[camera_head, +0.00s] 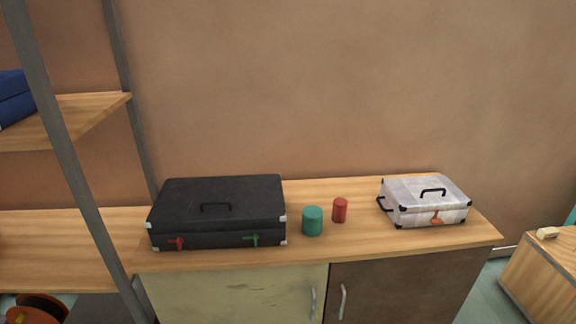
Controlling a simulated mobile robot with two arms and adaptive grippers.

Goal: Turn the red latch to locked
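A black case (218,207) lies closed on the wooden top of a cabinet, with a dark handle on its lid. The red latch (176,243) is on the left of the case's front face. A green latch (251,239) is on the right of the same face. Both latches look roughly horizontal, but they are too small to tell whether they are locked. Neither of my grippers is in view.
A green cylinder (312,221) and a smaller red cylinder (340,210) stand right of the case. A silver case (425,200) with an orange latch (437,219) sits farther right. A grey shelf post (75,165) rises at the left. The countertop's front strip (350,246) is clear.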

